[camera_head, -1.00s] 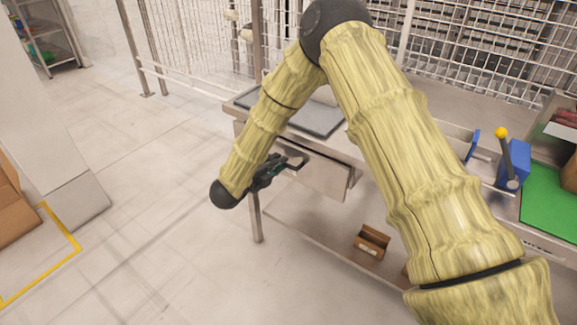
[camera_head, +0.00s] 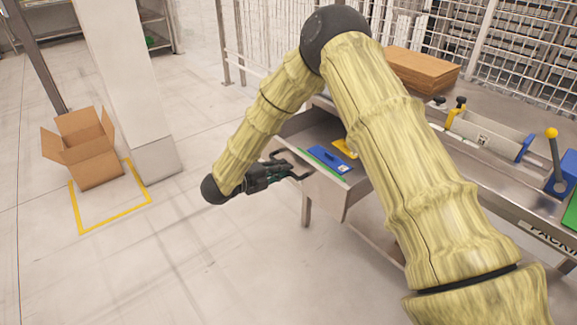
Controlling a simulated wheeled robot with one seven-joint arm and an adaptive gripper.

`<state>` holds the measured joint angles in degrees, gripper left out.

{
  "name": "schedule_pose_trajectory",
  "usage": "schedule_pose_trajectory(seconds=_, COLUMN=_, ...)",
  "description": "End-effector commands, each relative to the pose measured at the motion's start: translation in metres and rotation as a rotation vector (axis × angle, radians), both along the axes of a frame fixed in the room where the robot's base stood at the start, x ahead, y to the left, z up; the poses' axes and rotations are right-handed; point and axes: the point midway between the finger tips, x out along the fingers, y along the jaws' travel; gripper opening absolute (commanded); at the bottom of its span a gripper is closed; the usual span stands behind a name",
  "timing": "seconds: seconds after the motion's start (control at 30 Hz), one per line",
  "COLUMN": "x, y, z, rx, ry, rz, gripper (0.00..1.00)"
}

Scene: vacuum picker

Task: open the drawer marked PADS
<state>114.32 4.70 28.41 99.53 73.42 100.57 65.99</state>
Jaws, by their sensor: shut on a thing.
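A grey metal drawer (camera_head: 340,198) stands pulled out from the bench, with its inside showing. A blue flat piece (camera_head: 327,160), a green strip (camera_head: 324,168) and a yellow piece (camera_head: 345,148) lie in it. My gripper (camera_head: 298,171) is at the drawer's front on the left, shut on its handle. The handle is mostly hidden by the dark fingers. No mark on the drawer front can be read from here. My arm hides the drawer's right rear part.
An open cardboard box (camera_head: 85,148) stands on the floor at the left, by a yellow floor marking (camera_head: 110,218). A flat cardboard stack (camera_head: 422,70) lies behind my arm. A bench with a yellow-knobbed lever (camera_head: 553,150) is at the right. The floor left of the drawer is clear.

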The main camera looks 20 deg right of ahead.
Motion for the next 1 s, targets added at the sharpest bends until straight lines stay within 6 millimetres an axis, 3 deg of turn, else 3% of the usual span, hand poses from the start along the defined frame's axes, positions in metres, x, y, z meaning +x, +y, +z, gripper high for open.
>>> schedule_pose_trajectory(seconds=0.2, x=-0.0032, y=0.0107, z=0.0027, rx=0.001, ry=-0.007, rz=0.0, gripper=0.0)
schedule_pose_trajectory(seconds=0.6, x=-0.0044, y=0.0121, z=0.0026, rx=-0.001, ry=-0.006, rz=-0.003, gripper=0.0)
schedule_pose_trajectory(seconds=0.63, x=-0.0043, y=0.0122, z=0.0026, rx=-0.001, ry=-0.006, rz=-0.003, gripper=0.17)
schedule_pose_trajectory(seconds=0.73, x=-0.0046, y=0.0123, z=0.0022, rx=0.0, ry=-0.005, rz=-0.003, gripper=0.34)
schedule_pose_trajectory(seconds=1.0, x=-0.0051, y=0.0128, z=0.0012, rx=-0.001, ry=-0.003, rz=-0.003, gripper=0.34)
